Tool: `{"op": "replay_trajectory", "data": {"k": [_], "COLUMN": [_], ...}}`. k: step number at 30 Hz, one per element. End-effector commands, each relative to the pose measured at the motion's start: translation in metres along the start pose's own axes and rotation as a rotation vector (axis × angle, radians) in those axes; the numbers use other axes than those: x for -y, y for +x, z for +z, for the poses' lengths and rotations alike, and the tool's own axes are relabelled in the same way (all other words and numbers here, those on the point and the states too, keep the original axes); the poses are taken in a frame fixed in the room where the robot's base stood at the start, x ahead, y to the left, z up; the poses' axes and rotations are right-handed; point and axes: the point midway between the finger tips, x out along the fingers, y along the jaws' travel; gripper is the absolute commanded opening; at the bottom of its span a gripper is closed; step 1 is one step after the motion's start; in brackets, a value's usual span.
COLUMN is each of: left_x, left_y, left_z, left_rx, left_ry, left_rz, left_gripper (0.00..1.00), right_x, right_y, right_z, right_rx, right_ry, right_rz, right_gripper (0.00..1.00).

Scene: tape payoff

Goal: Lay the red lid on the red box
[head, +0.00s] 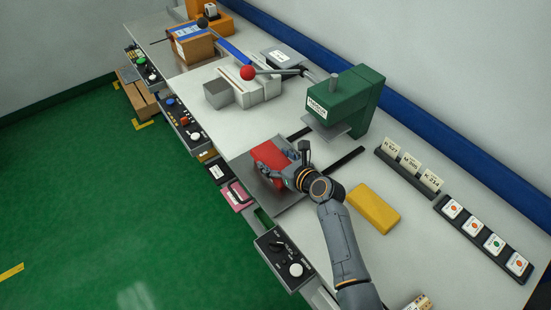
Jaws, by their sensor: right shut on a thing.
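A red shape (269,154) shows on the grey metal plate (292,196) near the front edge of the bench, below the green press. The red lid and the red box cannot be told apart clearly here. My right gripper (279,170) is at the right side of the red shape, shut on a red piece that looks like the lid. Its fingers and wrist hide part of the red. Whether the lid touches the box cannot be told. My left gripper is not in view.
A green press (348,98) stands behind the plate. A yellow block (373,208) lies right of my wrist. Card holders (409,168) and a button strip (484,236) line the right. A red-knobbed lever (248,73) and a cardboard box (192,45) stand farther left.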

Motion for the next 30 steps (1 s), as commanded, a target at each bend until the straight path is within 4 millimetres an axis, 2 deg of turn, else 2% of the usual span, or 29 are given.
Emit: {"op": "replay_trajectory", "data": {"k": [14, 15, 18, 30], "left_x": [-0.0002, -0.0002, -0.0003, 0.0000], "left_y": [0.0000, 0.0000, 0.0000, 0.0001], "left_z": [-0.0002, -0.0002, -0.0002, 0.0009], "left_rx": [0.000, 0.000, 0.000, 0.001], "left_ry": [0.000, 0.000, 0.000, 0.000], "left_rz": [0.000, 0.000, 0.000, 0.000], "left_gripper": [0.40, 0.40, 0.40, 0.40], "right_x": [0.0001, 0.0001, 0.0001, 0.0000], "right_y": [0.0014, 0.0014, 0.0014, 0.0003], "right_z": [-0.0027, -0.0027, -0.0027, -0.0031], "right_rx": [0.001, 0.001, 0.001, 0.000], "right_ry": [-0.001, -0.001, -0.001, 0.000], "right_rz": [0.000, 0.000, 0.000, 0.000], "right_gripper": [0.43, 0.78, 0.98, 0.98]}}
